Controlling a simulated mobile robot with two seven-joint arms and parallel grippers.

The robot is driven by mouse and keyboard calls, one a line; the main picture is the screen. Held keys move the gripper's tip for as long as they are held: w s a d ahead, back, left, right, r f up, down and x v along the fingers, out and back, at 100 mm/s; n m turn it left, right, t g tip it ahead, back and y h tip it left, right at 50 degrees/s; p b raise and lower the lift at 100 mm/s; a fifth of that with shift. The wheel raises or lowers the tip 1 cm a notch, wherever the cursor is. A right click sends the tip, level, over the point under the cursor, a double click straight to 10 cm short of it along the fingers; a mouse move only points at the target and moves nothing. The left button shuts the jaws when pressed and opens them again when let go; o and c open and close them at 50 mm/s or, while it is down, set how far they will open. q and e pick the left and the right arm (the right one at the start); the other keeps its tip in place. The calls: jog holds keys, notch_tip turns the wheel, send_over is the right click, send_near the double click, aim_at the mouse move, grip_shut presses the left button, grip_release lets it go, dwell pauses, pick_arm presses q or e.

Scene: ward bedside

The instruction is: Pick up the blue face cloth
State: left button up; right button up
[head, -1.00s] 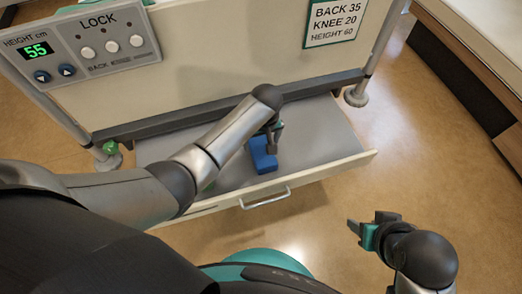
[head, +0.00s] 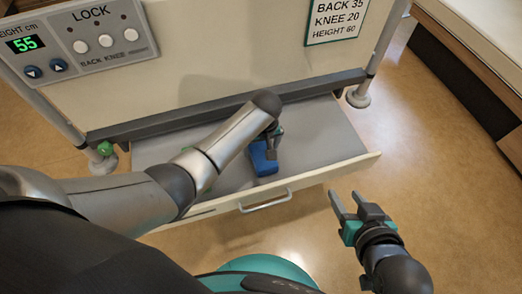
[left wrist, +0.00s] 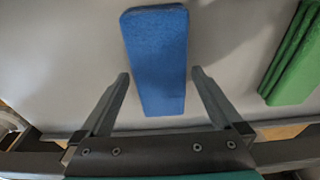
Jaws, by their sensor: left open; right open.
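The blue face cloth (head: 263,160) lies in the open drawer (head: 320,137) under the bed's end panel. In the left wrist view the cloth (left wrist: 157,55) is a folded oblong block, its near end between the two fingers. My left gripper (head: 272,146) is over the drawer at the cloth; in the left wrist view its fingers (left wrist: 160,76) are open, one on each side, with gaps showing. Whether they are down at cloth height I cannot tell. My right gripper (head: 352,199) is open and empty, out over the floor right of the drawer handle.
A green cloth (left wrist: 294,60) lies in the drawer to the right in the left wrist view. The drawer handle (head: 266,203) faces me. A control panel (head: 85,42) and a sign (head: 338,18) are on the bed end.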

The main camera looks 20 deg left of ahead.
pick_arm(q)
jog(key=c, duration=1.1)
jog(key=shift+r, duration=0.1)
